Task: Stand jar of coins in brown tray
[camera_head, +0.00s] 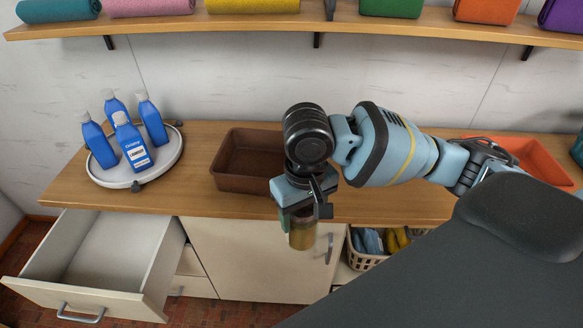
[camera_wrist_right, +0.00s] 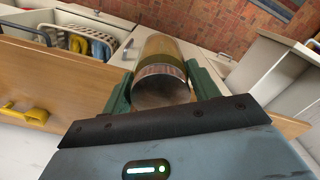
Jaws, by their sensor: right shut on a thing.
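The jar of coins (camera_head: 302,236) hangs below my right gripper (camera_head: 303,213), in front of the counter's front edge. My right gripper is shut on the jar. In the right wrist view the jar (camera_wrist_right: 160,72) sits between the two green fingers (camera_wrist_right: 158,88), with its grey round end towards the camera and a yellowish body beyond. The brown tray (camera_head: 232,182) stands on the counter, to the left of and behind the gripper. The part of it that shows is empty; my right arm hides its right part. My left gripper is not in view.
A round white turntable (camera_head: 166,162) with several blue bottles (camera_head: 131,140) stands left on the counter (camera_head: 400,206). An orange tray (camera_head: 535,157) is at the right. A drawer (camera_head: 105,255) is open below. A basket with cloths (camera_head: 368,260) stands under the counter. A shelf (camera_head: 340,22) runs above.

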